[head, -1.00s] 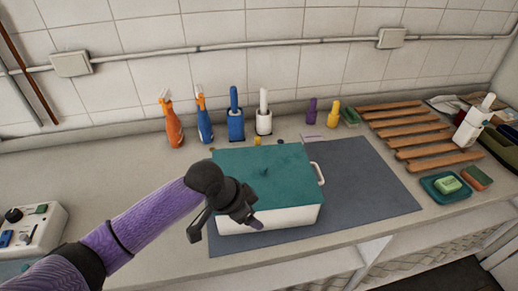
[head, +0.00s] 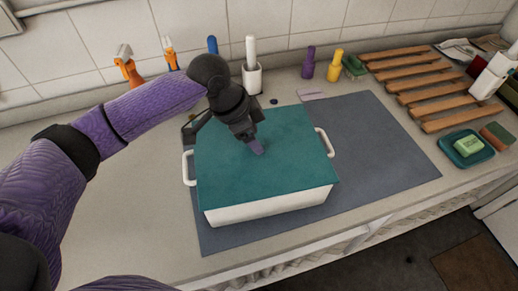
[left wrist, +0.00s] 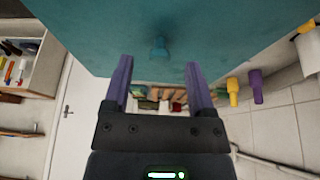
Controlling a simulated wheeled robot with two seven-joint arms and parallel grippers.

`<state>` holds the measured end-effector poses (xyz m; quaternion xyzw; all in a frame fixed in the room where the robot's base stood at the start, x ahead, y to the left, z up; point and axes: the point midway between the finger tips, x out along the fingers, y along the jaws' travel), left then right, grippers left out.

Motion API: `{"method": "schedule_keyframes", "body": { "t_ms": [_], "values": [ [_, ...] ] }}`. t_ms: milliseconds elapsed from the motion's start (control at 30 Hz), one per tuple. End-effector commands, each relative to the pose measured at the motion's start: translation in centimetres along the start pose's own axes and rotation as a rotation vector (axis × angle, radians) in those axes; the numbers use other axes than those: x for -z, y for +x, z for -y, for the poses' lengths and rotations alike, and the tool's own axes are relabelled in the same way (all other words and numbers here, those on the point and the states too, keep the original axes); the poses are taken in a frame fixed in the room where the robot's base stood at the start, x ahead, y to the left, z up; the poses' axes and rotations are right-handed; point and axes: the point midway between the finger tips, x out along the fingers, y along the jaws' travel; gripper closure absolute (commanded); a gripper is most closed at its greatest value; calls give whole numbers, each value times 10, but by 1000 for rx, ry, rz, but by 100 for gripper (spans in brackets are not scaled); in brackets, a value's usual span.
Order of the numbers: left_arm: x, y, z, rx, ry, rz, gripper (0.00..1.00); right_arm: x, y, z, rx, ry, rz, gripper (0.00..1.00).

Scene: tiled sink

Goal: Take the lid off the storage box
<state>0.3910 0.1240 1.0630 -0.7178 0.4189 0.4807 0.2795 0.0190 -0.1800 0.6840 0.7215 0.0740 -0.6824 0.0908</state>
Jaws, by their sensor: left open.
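The white storage box (head: 270,207) stands on the grey mat, with a side handle at each end. Its teal lid (head: 290,160) lies flat on top; the lid (left wrist: 230,35) also fills the top of the left wrist view. A small teal knob (left wrist: 158,48) on the lid shows just beyond and between my left fingertips. My left gripper (head: 255,147) is over the lid's middle, hiding the knob in the head view. In the left wrist view the gripper (left wrist: 157,68) is open, its purple fingers apart with nothing between them. My right gripper is not in view.
The grey mat (head: 385,160) is bare right of the box. Spray bottles (head: 128,68), a white brush holder (head: 252,78) and purple and yellow bottles (head: 334,65) stand along the wall. A wooden rack (head: 425,85) and soap dish (head: 467,150) are at the right.

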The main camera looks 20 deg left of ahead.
Motion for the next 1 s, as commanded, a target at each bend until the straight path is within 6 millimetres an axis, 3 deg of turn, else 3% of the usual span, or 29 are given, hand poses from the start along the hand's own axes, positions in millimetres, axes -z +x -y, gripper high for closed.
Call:
{"method": "schedule_keyframes", "body": {
  "t_ms": [100, 367, 700, 1000],
  "values": [
    [-1, 19, 0, 0, -1, 1, 28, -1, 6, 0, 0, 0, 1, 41],
    [0, 22, 0, 2, 0, -1, 30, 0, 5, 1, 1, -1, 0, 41],
    [0, 21, 0, 2, -1, -1, 100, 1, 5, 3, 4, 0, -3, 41],
    [0, 21, 0, 2, 0, -1, 100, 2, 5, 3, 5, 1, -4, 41]
  ]
}}
